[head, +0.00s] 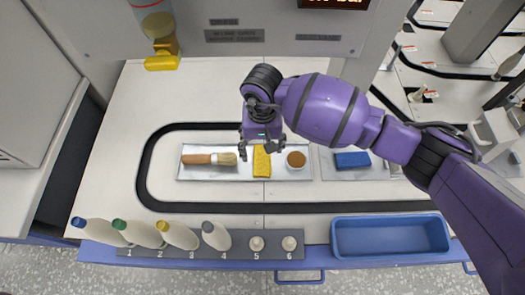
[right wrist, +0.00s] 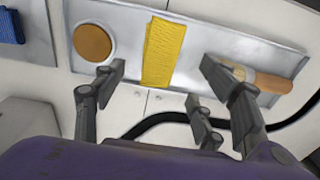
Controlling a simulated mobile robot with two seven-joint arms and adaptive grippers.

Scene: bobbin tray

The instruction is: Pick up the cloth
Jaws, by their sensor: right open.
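The yellow cloth (head: 261,163) lies flat on a metal tray (head: 222,175), between a wooden-handled brush (head: 210,159) and a round dish with brown contents (head: 296,160). In the right wrist view the cloth (right wrist: 164,50) shows just beyond and between the fingers. My right gripper (head: 262,149) is open and empty above the cloth, its fingers spread to either side. It also shows open in the right wrist view (right wrist: 160,78). The gripper hides part of the cloth's far end in the head view. My left gripper is not in view.
A blue folded item (head: 352,160) lies on a second tray to the right. Several capped bottles (head: 140,233) stand in a numbered rack at the front left. A blue bin (head: 390,236) is at the front right. A black track (head: 146,180) loops around the tray.

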